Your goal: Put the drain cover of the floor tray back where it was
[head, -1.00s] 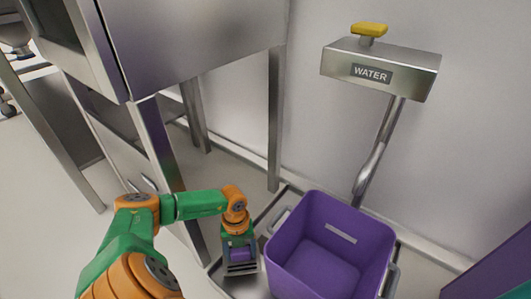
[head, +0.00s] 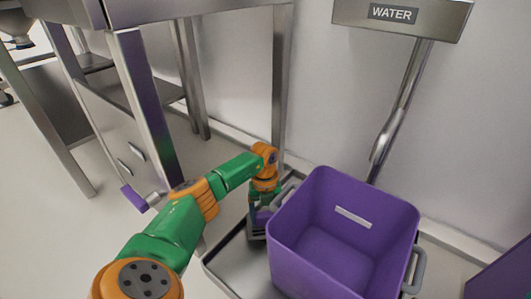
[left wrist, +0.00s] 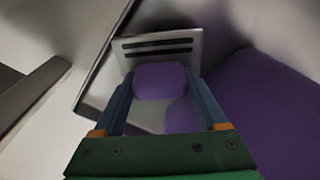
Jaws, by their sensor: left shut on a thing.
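My left gripper (head: 258,226) is low at the left side of the purple bin, near its back left corner. In the left wrist view its two fingers (left wrist: 163,103) are shut on the purple grip of the drain cover (left wrist: 155,44), a flat grey metal plate with dark slots. In the head view the cover is mostly hidden by the gripper. The metal floor tray (head: 226,262) lies under the bin, its left edge showing. Whether the cover touches the tray, and where the drain opening is, I cannot tell. My right gripper is in neither view.
The purple bin (head: 345,255) stands on the tray, close to the gripper's right. A steel table leg (head: 280,90) rises behind the gripper, against the wall. A purple-handled lever (head: 134,198) sticks out at left. A WATER box (head: 395,14) hangs above.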

